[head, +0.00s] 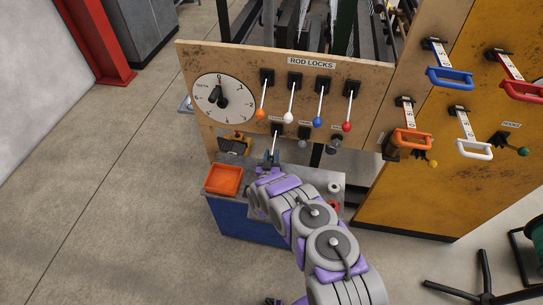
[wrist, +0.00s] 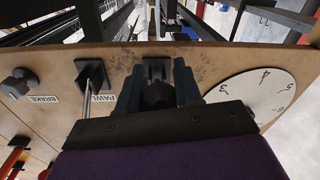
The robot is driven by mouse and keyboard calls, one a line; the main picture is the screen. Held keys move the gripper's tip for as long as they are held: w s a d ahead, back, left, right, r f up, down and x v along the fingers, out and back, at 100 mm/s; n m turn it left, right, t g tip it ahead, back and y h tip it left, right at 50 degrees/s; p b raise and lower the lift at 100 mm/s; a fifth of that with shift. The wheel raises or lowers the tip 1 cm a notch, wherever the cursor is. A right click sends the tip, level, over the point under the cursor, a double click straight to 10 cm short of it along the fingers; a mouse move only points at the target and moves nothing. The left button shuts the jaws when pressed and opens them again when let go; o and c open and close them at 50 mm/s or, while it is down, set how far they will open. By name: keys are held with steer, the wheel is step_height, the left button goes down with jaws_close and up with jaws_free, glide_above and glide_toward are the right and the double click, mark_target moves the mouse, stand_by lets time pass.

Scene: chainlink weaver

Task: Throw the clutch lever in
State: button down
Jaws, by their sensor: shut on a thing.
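The clutch lever (head: 275,143) hangs from a black mount on the wooden panel, leftmost in the row below the rod locks. I take it as the clutch by its place beside the pawl lever; its label is not readable. My gripper (head: 271,157) is at its lower end. In the wrist view my gripper (wrist: 157,84) has its two dark fingers shut around the lever's dark round knob (wrist: 157,97). The lever's mount (wrist: 155,69) shows just beyond the fingertips, and the rod is mostly hidden there.
The pawl lever (wrist: 88,98) and brake knob (wrist: 17,84) are close beside my gripper. The tooth dial (head: 222,98) is on its other side. Rod-lock levers with coloured knobs hang above. An orange tray (head: 224,180) sits on the blue bench below. Open floor lies to the left.

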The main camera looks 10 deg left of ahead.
steer(key=shift+w+r, duration=0.2)
steer(key=shift+r, duration=0.15)
stand_by(0.3)
steer(key=c, duration=1.1)
jaws_free()
steer(key=shift+o, duration=1.3)
steer(key=shift+f, duration=0.2)
steer(key=shift+s, duration=0.1)
steer(key=s+p, duration=0.3)
steer(key=s, duration=1.4)
steer(key=shift+s+a+f+p, duration=0.15)
steer(key=shift+a+f+p, duration=0.15)
steer(key=shift+a+f, duration=0.05)
